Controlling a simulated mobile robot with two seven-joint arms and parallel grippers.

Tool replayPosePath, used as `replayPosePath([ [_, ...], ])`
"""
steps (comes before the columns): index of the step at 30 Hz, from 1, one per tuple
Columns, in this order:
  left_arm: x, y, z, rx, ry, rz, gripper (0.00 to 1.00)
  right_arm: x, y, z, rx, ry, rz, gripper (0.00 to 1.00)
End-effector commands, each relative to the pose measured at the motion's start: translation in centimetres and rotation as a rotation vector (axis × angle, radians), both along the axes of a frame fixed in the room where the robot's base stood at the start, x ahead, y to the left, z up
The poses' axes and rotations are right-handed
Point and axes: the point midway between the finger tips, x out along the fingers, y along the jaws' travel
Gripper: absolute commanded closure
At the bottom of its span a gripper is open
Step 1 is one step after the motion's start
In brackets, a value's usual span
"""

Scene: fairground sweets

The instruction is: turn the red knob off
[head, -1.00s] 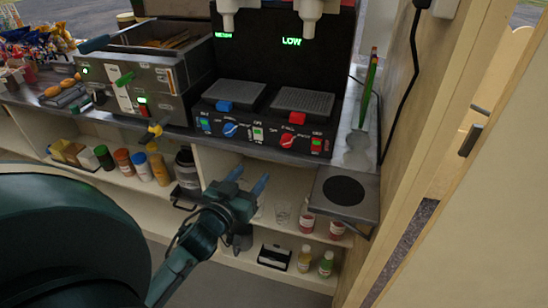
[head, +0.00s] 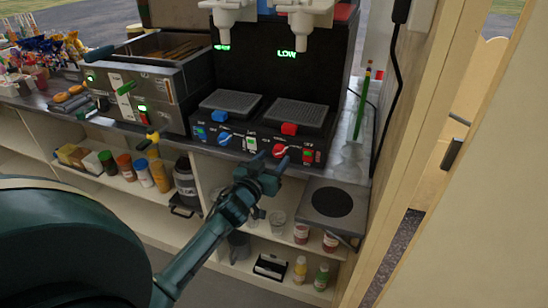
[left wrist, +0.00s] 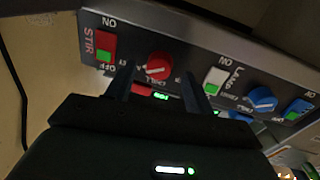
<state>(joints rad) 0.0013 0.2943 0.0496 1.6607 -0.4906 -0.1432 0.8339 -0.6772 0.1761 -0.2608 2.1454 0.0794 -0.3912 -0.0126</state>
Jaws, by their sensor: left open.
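The red knob (head: 279,151) is on the black front panel of the two-spout machine (head: 262,145), toward its right. In the left wrist view the round red knob (left wrist: 159,65) shows between my fingertips, with a pale pointer line across it. My left gripper (head: 264,160) is open and empty, just in front of the panel and close to the knob. In the left wrist view the left gripper (left wrist: 157,74) has one finger on each side of the knob's image. I cannot tell whether either finger touches it. My right gripper is not in view.
A red STIR switch (left wrist: 104,47), a white lamp switch (left wrist: 216,80) and a blue knob (left wrist: 262,98) flank the red knob. A hot plate (head: 334,202) juts out below right. Shelves with bottles lie below, and a wall stands at the right.

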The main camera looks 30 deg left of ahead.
Motion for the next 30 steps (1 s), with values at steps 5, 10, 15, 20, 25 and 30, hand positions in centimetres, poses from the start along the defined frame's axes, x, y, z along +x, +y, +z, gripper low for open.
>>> replayPosePath([
  [5,1.33,0.15,0.02,0.001,0.000,0.000,0.47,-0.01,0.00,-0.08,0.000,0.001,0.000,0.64],
  [10,1.50,0.18,-0.03,0.001,0.001,0.000,0.47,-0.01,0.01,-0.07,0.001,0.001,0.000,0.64],
  [15,1.47,0.18,-0.02,0.001,0.001,0.000,0.50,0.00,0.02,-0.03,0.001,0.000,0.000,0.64],
  [20,1.46,0.17,-0.02,0.001,0.001,0.000,0.63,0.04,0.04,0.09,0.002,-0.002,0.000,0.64],
  [25,1.45,0.17,-0.02,0.001,0.001,0.000,0.77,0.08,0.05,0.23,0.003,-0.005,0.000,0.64],
  [30,1.45,0.16,-0.02,0.001,0.000,-0.001,0.91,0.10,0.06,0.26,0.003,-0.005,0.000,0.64],
])
